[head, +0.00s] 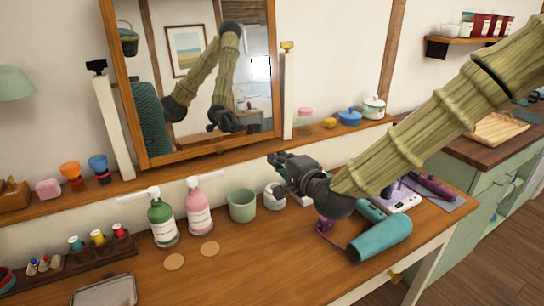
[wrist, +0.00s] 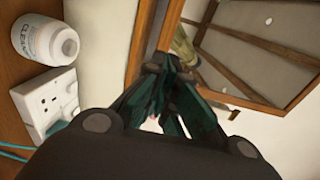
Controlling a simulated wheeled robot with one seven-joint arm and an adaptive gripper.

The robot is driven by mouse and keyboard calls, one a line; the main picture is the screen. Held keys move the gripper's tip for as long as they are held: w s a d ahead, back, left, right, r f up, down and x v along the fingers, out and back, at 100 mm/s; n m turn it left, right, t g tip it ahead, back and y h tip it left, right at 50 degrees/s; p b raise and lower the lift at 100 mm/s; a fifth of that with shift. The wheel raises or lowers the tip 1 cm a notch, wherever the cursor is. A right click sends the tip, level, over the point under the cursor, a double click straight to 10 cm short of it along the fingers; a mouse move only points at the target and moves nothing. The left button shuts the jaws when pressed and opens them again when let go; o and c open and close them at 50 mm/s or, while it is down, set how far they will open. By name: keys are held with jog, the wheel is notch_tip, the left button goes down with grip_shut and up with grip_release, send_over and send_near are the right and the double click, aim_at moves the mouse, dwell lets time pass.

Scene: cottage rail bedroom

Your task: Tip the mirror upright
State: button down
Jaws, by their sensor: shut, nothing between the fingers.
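The mirror (head: 195,85) has a wooden frame and hangs between two white posts on the wall ledge. It looks tilted, with its bottom edge standing forward over the ledge; the exact angle is hard to tell. Its glass reflects my arm and a wall picture. My gripper (head: 274,160) is in front of the mirror's lower right corner, low over the desk's back. In the wrist view, my gripper (wrist: 165,68) has its fingers together and empty, close to the mirror frame (wrist: 174,25); whether they touch is unclear. The glass there reflects ceiling beams.
A white labelled container (wrist: 45,38) and a socket block (wrist: 45,105) are left of my gripper in the wrist view.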

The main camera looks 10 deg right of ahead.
aim_at(254, 142)
jog(key=x, duration=1.3)
jog(key=shift+d+p, duration=0.15)
jog(key=shift+p, duration=0.3)
jog(key=shift+f, duration=0.1)
jog(key=b, duration=0.1)
jog(key=w+t+b, duration=0.1)
jog(key=w+f+b, duration=0.1)
jog(key=shift+w+a+b, duration=0.2)
jog(key=shift+a+b, duration=0.1)
jog(key=shift+a, duration=0.1)
jog(key=shift+r, duration=0.2)
jog(key=shift+s, duration=0.15)
